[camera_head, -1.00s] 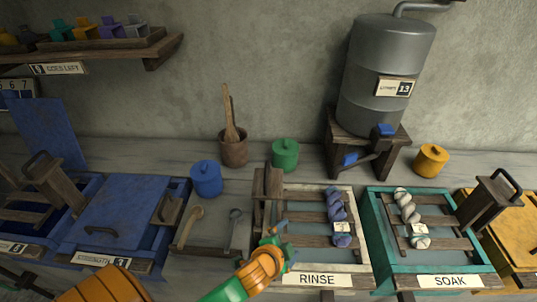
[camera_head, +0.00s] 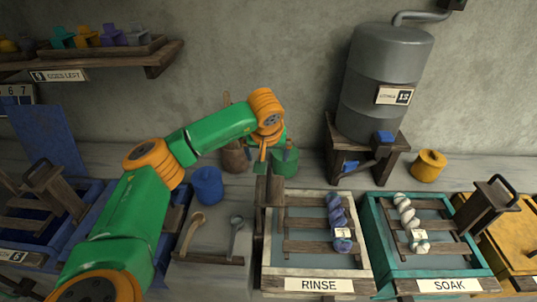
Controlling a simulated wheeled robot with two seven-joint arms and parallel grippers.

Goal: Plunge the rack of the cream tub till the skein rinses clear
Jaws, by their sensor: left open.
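The cream tub (camera_head: 364,264), labelled RINSE, stands on the bench right of centre. Its wooden slatted rack (camera_head: 305,246) carries a twisted blue-violet skein (camera_head: 336,212) with a small pale tag. A dark wooden upright (camera_head: 266,205) rises at the tub's left side. My left gripper (camera_head: 267,157) is open and points down above and behind this upright, in front of the green pot (camera_head: 285,162). I see nothing between its fingers, and its tips are partly hard to make out. My right gripper is out of view.
A teal SOAK tub (camera_head: 381,243) with a white skein stands close on the right. A grey tank (camera_head: 385,70) on a wooden stand is behind. A tool tray (camera_head: 208,260) and blue pot (camera_head: 207,186) are left of the cream tub.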

